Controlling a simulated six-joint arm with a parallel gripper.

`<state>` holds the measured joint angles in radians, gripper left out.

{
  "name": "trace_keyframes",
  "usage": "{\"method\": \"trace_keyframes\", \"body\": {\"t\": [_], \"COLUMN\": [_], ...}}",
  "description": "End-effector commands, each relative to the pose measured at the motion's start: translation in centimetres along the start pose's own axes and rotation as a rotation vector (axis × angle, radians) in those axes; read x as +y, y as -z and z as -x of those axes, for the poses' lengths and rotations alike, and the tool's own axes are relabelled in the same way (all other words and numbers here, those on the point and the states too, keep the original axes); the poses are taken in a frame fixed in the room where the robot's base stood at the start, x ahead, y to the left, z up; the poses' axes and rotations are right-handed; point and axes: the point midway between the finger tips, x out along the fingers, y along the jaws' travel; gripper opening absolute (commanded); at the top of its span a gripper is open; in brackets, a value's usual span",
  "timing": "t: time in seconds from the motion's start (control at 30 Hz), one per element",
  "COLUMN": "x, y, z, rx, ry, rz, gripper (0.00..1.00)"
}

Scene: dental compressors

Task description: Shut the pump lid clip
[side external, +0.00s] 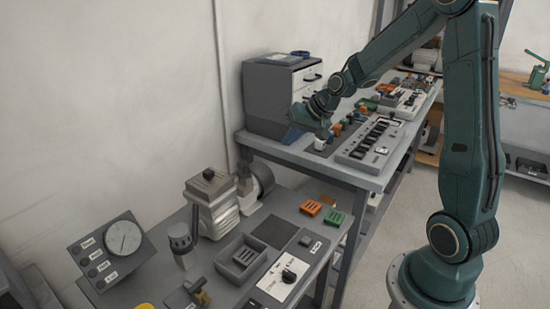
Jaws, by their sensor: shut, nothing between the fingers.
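The pump (212,203) is a pale grey ribbed block with a darker lid (208,184) on top. It stands at the back of the lower bench, beside a grey motor-like cylinder (262,177). The lid clip is too small to make out, so I cannot tell its position. My gripper (292,138) is shut and empty. It points down over the higher bench, just in front of the grey drawer cabinet, well up and to the right of the pump.
The grey cabinet (272,95) stands near my gripper. The higher bench holds a slotted panel (368,140) and several small coloured parts. The lower bench holds a gauge panel (110,250), a grey tray (242,262), orange (311,208) and green (334,218) blocks, and a dial plate (283,279).

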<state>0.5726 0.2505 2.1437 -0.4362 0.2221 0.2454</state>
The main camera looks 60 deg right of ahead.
Motion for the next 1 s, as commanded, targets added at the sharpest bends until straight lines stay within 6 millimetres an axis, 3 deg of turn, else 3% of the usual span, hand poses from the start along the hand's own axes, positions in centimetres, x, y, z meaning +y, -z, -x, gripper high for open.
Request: {"method": "trace_keyframes", "body": {"t": [0.27, 0.93, 1.0], "x": [0.0, 0.0, -0.9], "y": [-0.1, -0.1, 0.0], "z": [-1.9, -9.9, -10.3], "rx": [-0.003, -0.004, -0.001], "ry": [0.0, -0.001, 0.001], "rz": [0.001, 0.001, 0.006], "gripper": [0.0, 0.0, 0.0]}}
